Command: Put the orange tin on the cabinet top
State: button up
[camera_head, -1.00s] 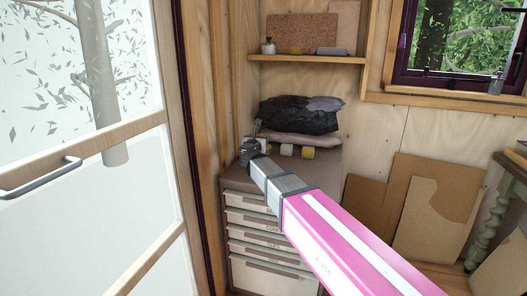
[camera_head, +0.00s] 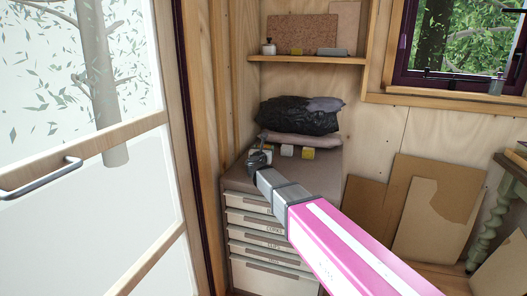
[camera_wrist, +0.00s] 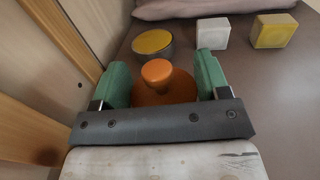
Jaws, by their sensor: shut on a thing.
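My gripper (camera_wrist: 164,62) has green fingers on both sides of the orange tin (camera_wrist: 163,88) and is shut on it. The tin has a round orange knob on top; its lower part is hidden behind the gripper bar. The brown cabinet top (camera_wrist: 225,80) lies below and around it in the wrist view. In the head view my gripper (camera_head: 257,160) is over the left part of the cabinet top (camera_head: 322,172), and I cannot make out the tin there. Whether the tin touches the surface, I cannot tell.
A yellow-topped round tin (camera_wrist: 153,41) is close beyond the orange tin. A white block (camera_wrist: 213,33) and a yellow block (camera_wrist: 273,31) stand to its right. A cushion (camera_head: 300,140) and black bag (camera_head: 300,115) lie behind. The wooden wall (camera_wrist: 45,60) is close on the left.

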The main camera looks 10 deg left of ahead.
jog(key=shift+f, duration=0.1)
jog(key=o, duration=1.2)
jog(key=s, duration=1.2)
jog(key=shift+d, duration=0.35)
